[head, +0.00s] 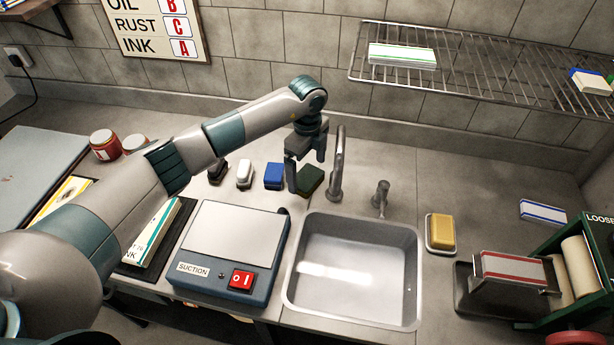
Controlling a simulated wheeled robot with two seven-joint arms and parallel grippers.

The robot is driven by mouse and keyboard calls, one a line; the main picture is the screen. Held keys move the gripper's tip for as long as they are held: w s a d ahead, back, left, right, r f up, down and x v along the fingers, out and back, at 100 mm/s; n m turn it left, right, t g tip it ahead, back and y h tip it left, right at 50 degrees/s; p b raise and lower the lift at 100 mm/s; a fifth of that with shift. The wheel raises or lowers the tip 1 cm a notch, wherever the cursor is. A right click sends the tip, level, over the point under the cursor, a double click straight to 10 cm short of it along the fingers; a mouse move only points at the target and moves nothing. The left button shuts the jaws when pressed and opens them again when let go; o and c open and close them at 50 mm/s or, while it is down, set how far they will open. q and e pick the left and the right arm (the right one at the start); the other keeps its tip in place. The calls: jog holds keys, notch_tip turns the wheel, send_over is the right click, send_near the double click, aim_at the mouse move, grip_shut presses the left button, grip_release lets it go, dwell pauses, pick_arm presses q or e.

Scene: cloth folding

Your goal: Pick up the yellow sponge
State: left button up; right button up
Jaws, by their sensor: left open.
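The yellow sponge (441,229) lies on a small pale dish (441,249) on the counter, just right of the sink. My left gripper (306,176) is open and points down behind the sink, left of the tap. It is above or beside a dark green block (310,180), well to the left of the yellow sponge. I cannot tell if its fingers touch the green block. My right gripper is not in view.
The sink (352,270) and its tap (337,165) lie between my left gripper and the sponge, with a small handle (381,195) behind the basin. A blue block (273,176), a white one (245,174) and a suction box (229,250) are on the left. A wire shelf (480,65) hangs above.

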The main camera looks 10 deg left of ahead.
aim_at(307, 177)
pick_arm(q)
jog(key=shift+f, duration=1.05)
jog(key=c, duration=1.2)
jog(key=shift+r, duration=0.2)
notch_tip(307, 177, up, 10)
jog(key=b, duration=0.3)
jog(key=shift+f+b, duration=0.15)
jog(key=shift+b, duration=0.15)
